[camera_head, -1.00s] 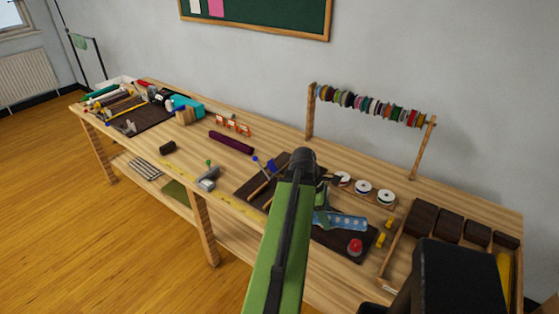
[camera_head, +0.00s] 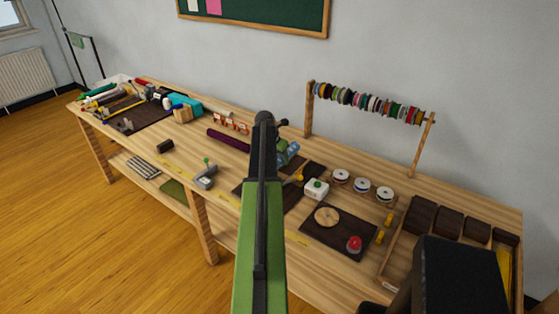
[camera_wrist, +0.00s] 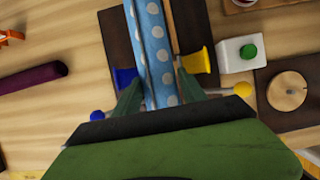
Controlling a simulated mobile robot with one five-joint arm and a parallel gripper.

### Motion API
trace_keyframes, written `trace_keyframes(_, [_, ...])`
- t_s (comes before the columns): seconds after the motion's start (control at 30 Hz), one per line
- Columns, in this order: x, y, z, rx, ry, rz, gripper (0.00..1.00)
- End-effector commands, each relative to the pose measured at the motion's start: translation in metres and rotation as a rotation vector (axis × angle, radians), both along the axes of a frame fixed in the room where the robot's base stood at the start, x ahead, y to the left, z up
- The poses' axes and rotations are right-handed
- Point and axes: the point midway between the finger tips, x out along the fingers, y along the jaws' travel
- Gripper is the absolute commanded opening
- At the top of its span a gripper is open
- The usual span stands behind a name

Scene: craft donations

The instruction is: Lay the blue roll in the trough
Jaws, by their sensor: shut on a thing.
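The blue roll with pale dots (camera_wrist: 156,50) is between the fingers of my gripper (camera_wrist: 160,90) in the wrist view, pointing away from me. In the head view only part of the roll (camera_head: 289,152) shows beside my arm, which hides the gripper. Under the roll is a dark brown board (camera_wrist: 115,35). A blue flared piece (camera_wrist: 124,76) stands left of the roll and a yellow one (camera_wrist: 197,61) right of it. I cannot make out the trough for certain; the roll covers the middle of the board. I cannot tell whether the roll touches anything below.
A white box with a green button (camera_head: 316,189) stands right of the board. Beyond it is a dark board (camera_head: 340,235) with a wooden disc and a red button. A dark purple roll (camera_head: 230,142) lies to the left. A rack of spools (camera_head: 370,102) stands behind.

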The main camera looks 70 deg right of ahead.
Motion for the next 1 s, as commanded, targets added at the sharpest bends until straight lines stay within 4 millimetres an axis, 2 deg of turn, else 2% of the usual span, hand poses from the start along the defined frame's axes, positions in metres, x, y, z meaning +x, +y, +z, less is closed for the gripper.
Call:
trace_keyframes(0.27, [0.000,0.001,-0.015,0.000,0.000,-0.002,0.00])
trace_keyframes(0.8, [0.000,0.001,-0.071,0.000,0.000,-0.002,0.00])
trace_keyframes(1.0, [0.000,0.001,-0.083,0.000,0.000,-0.002,0.00])
